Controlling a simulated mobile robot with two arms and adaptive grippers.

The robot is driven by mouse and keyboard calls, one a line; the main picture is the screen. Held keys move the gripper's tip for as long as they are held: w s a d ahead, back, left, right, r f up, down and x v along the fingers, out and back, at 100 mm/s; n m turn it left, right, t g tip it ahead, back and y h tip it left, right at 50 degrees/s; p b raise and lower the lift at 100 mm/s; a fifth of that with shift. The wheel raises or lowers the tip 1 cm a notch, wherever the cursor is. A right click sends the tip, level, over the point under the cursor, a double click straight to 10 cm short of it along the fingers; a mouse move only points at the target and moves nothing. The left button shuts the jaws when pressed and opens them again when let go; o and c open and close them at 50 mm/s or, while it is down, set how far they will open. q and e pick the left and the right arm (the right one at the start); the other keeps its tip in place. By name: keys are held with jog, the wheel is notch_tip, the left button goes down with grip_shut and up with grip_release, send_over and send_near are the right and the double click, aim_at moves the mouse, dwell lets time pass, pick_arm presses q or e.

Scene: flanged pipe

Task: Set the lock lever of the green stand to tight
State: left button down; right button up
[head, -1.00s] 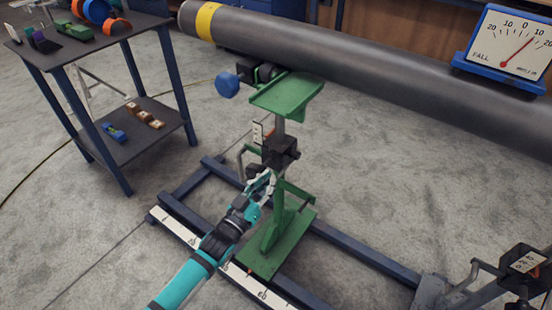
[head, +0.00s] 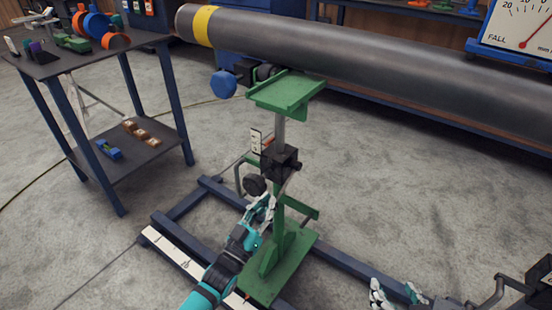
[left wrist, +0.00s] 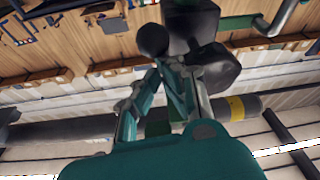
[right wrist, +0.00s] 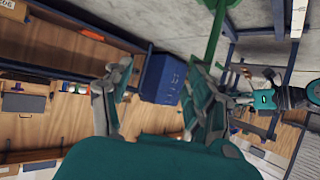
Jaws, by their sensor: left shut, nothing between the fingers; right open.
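The green stand (head: 287,92) has a flat cradle on top, a grey post and a green foot on the blue floor frame. A black clamp block (head: 280,162) sits on the post, with a black round knob (head: 255,185) below left. A thin grey bar (head: 290,183) slants down from the block; I cannot tell surely whether it is the lock lever. My left gripper (head: 265,203) is shut and empty, just below the block beside the post. In the left wrist view a dark ball (left wrist: 153,40) shows beyond its fingertips. My right gripper (head: 395,292) is open and empty at the lower right.
A large grey pipe (head: 330,60) with a yellow band runs behind the stand. A dark shelf table (head: 140,160) stands at left. A gauge (head: 525,25) is at upper right. Another black-blocked stand (head: 540,280) is at the lower right edge. Blue frame rails surround the green foot.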

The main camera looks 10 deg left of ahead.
pick_arm(q)
jog(key=shift+f, duration=0.3)
pick_arm(e)
jog(key=shift+w+a+r+t, duration=0.15)
jog(key=shift+w+r+t, duration=0.15)
jog(key=shift+r, duration=0.1)
pick_arm(q)
jog(key=shift+s+f, duration=0.1)
jog(key=shift+f, duration=0.05)
jog(key=v, duration=1.1)
jog(key=shift+s+a, duration=0.15)
jog(key=shift+s, duration=0.2)
